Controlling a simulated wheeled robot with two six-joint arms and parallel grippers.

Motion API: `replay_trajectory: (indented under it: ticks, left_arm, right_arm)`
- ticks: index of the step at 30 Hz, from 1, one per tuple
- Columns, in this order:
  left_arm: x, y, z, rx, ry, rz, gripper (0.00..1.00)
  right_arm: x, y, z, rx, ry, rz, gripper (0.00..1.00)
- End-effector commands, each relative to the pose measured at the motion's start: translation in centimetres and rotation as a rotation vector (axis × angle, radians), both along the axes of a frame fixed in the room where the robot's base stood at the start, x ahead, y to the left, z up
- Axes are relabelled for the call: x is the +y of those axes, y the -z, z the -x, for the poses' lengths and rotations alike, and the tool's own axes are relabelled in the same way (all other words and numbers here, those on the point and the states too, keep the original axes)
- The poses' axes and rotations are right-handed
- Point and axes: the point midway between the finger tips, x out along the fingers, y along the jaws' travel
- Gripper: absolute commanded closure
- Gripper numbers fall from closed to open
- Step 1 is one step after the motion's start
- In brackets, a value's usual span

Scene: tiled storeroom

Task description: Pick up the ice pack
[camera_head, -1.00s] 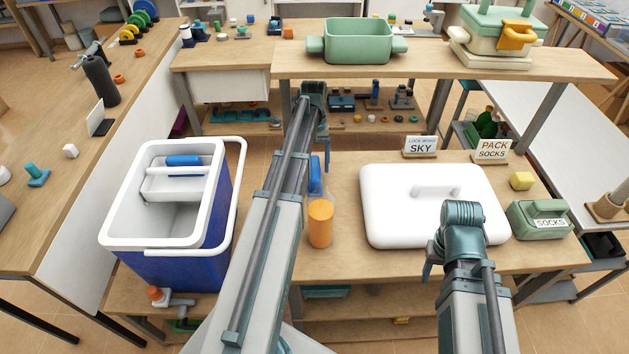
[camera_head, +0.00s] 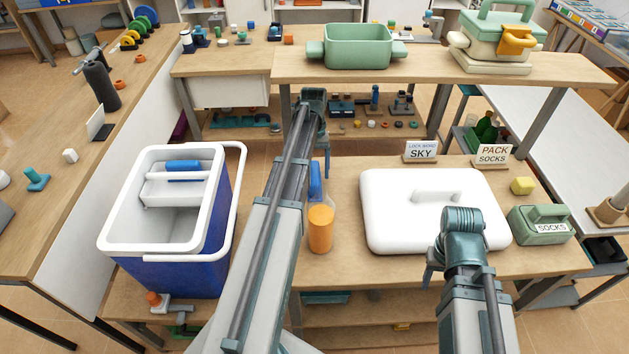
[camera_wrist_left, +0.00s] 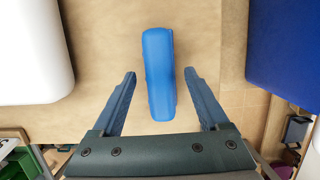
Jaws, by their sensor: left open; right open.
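A blue ice pack (camera_wrist_left: 158,72) lies lengthwise on the wooden table top in the left wrist view, between the spread fingers of my open left gripper (camera_wrist_left: 160,74). Neither finger visibly touches it. In the head view a blue piece that looks like the same pack (camera_head: 315,180) shows just right of my left arm, partly hidden. One finger of the left gripper (camera_head: 326,157) hangs just above it there. My right gripper (camera_head: 431,266) is over the front of the white lid, open, with its fingers mostly hidden by the arm.
The blue and white cooler (camera_head: 222,225) stands open at left, with a blue-topped item (camera_head: 183,164) inside. An orange cylinder (camera_head: 320,230) stands close in front of the pack. The white lid (camera_head: 385,205) lies to the right. A green SOCKS box (camera_head: 525,232) is at far right.

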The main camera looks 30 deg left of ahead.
Motion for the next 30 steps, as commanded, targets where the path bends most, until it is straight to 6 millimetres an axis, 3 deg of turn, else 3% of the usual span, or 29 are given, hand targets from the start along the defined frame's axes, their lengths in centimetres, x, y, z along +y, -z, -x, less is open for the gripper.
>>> replay_trajectory:
  ticks: [2,13,30]
  left_arm:
    - [0.00,0.00,0.00,0.000,0.000,0.000,0.33]
    - [0.00,0.00,0.00,0.000,0.000,0.000,1.00]
    - [0.00,-0.73,0.00,0.000,0.000,0.000,1.00]
  right_arm:
    - [0.00,0.00,0.00,0.000,0.000,0.000,0.50]
    - [0.00,0.00,0.00,0.000,0.000,0.000,0.50]
    - [0.00,-0.72,0.00,0.000,0.000,0.000,0.50]
